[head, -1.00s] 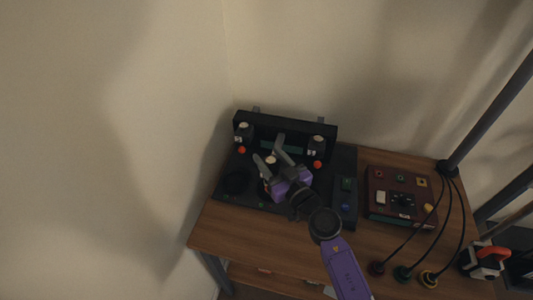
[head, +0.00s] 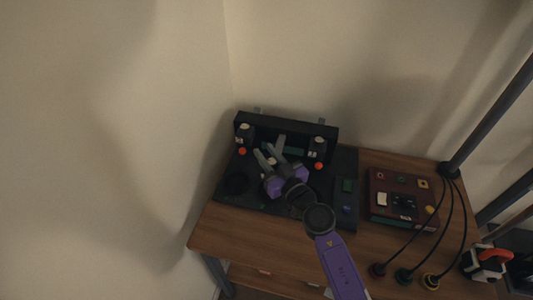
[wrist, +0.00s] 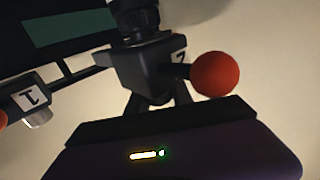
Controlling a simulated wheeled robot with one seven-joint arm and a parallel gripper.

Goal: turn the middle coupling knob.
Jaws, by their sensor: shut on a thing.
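The middle coupling (wrist: 150,65) fills the centre of the wrist view, a dark block marked 2 with a black ribbed knob (wrist: 135,18) at its top and a red ball (wrist: 215,74) on its right. In the head view the middle coupling (head: 271,161) is mostly hidden by my gripper (head: 270,151). My purple gripper is shut on the coupling, its fingers either side of it. The exact contact is hidden by the gripper body. A coupling marked 1 (wrist: 33,99) shows at the left of the wrist view.
A left coupling (head: 243,134) and a right coupling (head: 318,146) flank my gripper on the black rig (head: 225,192). A dark red control box (head: 385,214) stands to the right on the wooden table (head: 225,228), with cables in front.

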